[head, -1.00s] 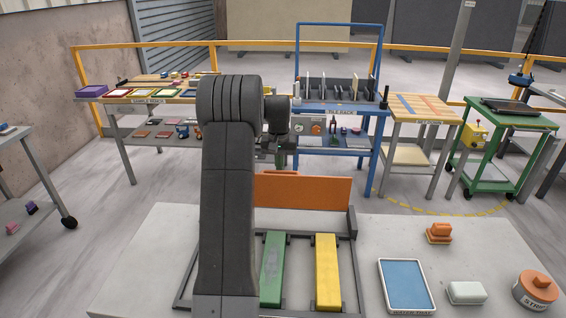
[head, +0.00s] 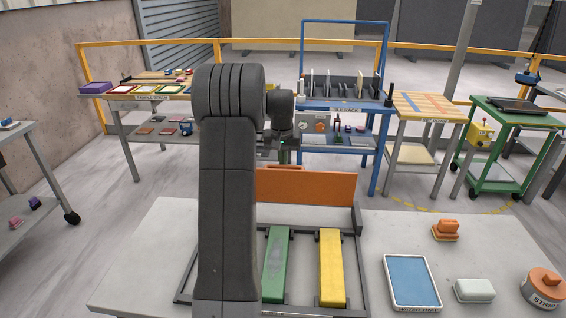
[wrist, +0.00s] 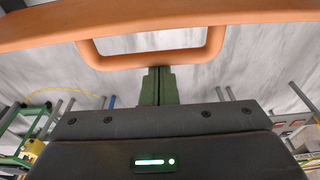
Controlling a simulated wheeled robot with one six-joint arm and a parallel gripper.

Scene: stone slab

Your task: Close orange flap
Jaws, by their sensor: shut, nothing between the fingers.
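The orange flap (head: 308,187) stands upright at the back of a dark frame (head: 361,222) on the stone slab, in the head view. In the wrist view the orange flap (wrist: 250,12) crosses the top, with its loop handle (wrist: 150,62) hanging down in the picture. My gripper (wrist: 157,72) is shut and empty, its green fingers close to the handle bar; I cannot tell whether they touch. In the head view my arm hides the flap's left part, and my gripper (head: 284,157) shows only partly, behind the flap. Green (head: 276,262) and yellow (head: 331,266) flaps lie flat in the frame.
A blue tray (head: 413,281), a white block (head: 474,290), an orange-handled block (head: 446,231) and an orange round tin (head: 544,289) sit on the slab's right side. Behind the slab stand a blue rack (head: 340,105) and a sample bench (head: 150,97).

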